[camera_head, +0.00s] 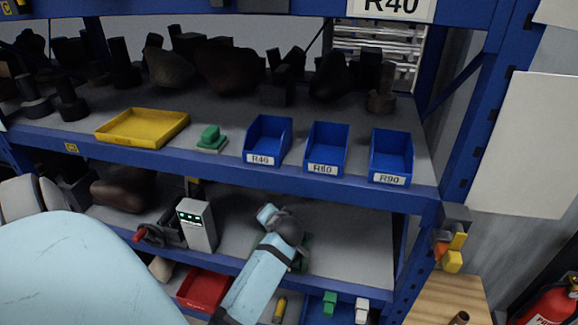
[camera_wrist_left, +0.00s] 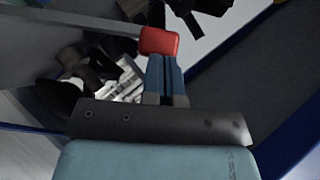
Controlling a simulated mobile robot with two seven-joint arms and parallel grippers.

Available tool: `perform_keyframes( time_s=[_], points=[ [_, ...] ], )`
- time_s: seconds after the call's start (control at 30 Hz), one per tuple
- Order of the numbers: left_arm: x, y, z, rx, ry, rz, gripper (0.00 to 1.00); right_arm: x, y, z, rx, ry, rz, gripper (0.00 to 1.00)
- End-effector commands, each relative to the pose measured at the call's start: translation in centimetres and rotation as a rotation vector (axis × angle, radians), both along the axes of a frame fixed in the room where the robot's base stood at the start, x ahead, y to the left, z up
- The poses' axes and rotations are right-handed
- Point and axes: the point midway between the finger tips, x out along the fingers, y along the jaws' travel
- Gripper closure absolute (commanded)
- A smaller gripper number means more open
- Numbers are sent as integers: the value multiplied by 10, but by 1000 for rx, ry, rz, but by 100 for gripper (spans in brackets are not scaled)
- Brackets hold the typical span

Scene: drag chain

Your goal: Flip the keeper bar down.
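In the left wrist view, my left gripper (camera_wrist_left: 165,75) has its two blue fingers close together, with a thin dark gap between them. A red block (camera_wrist_left: 158,40) lies across their tips and hides them; I cannot tell if it is gripped or only touching. In the head view, a red knob (camera_head: 138,237) sits at the end of a dark mechanism on the lower shelf; I cannot tell if it is the same red piece. A pale blue arm of mine reaches the lower shelf at centre, its fingers not distinct. No keeper bar is clearly identifiable.
A grey box with a green display (camera_head: 196,225) stands beside the dark mechanism. Above are a yellow tray (camera_head: 142,128) and blue bins (camera_head: 268,140). A red tray (camera_head: 203,289) is lower down. The blue shelf edge (camera_head: 300,182) runs above the lower shelf, which has free room at right.

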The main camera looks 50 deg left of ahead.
Motion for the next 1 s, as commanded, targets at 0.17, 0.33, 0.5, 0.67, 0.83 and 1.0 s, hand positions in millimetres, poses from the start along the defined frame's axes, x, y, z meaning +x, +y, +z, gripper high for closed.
perform_keyframes(
  time_s=[0.17, 0.33, 0.5, 0.67, 0.83, 1.0],
  points=[
    [-15, 25, -16, -142, -85, 2, 100, 1, 1, 22, 4, -5, 0, 33],
    [-28, 45, -41, -280, -169, 2, 100, 3, 3, 40, 9, -12, -1, 33],
    [-37, 61, -68, -409, -249, 0, 100, 3, 3, 49, 9, -13, -1, 33],
    [-43, 71, -93, -517, -315, -1, 100, 2, 3, 51, 8, -9, -1, 33],
    [-46, 77, -114, -597, -365, -1, 100, 1, 2, 49, 6, -5, -1, 33],
    [-48, 79, -128, -595, -364, -2, 100, 1, 2, 48, 5, -2, -1, 33]
  ],
)
